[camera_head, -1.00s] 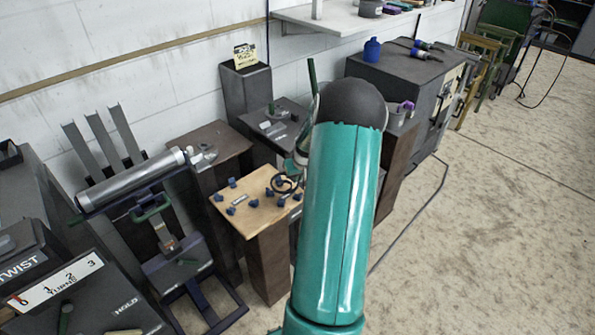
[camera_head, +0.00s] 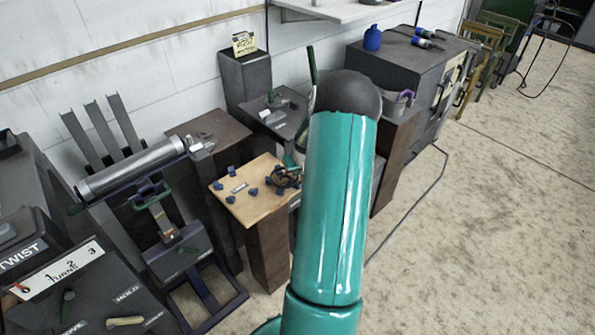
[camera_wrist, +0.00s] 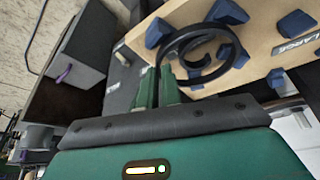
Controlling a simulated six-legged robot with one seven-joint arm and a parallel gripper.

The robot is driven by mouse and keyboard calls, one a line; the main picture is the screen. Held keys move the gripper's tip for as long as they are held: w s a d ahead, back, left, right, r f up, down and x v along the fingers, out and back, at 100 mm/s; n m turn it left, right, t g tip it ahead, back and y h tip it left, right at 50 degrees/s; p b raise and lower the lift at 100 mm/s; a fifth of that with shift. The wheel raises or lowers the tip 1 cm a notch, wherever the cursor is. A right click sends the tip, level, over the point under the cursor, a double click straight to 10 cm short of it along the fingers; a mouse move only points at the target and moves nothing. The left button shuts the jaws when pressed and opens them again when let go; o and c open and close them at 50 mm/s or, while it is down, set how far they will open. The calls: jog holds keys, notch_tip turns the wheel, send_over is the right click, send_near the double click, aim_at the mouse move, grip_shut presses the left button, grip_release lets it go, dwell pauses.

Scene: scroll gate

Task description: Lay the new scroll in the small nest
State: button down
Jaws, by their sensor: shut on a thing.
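The scroll, a dark flat spiral (camera_wrist: 205,55), is held at its edge by my gripper (camera_wrist: 157,78), whose green fingers are shut on it in the wrist view. In the head view the scroll (camera_head: 286,178) is over the right part of the wooden nest board (camera_head: 258,209), with my gripper mostly hidden behind my arm. In the wrist view the scroll overlaps a group of blue pegs (camera_wrist: 158,32) on the board's end away from the LARGE label (camera_wrist: 297,46). I cannot tell whether it touches the board. No label for the small nest is readable.
Brown pedestals and a dark stand with a sign (camera_head: 244,43) are behind the board. A metal roller machine (camera_head: 135,168) stands to the left. A dark cabinet (camera_head: 400,75) and a pedestal with a purple-handled cup (camera_head: 400,103) are to the right. Open floor lies right of my arm.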

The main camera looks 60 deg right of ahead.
jog(key=shift+f, duration=0.2)
dwell(0.4)
jog(key=c, duration=1.5)
grip_release()
jog(key=v, duration=1.3)
jog(key=shift+s+r, duration=0.15)
jog(key=shift+r, duration=0.2)
jog(key=shift+a, duration=0.1)
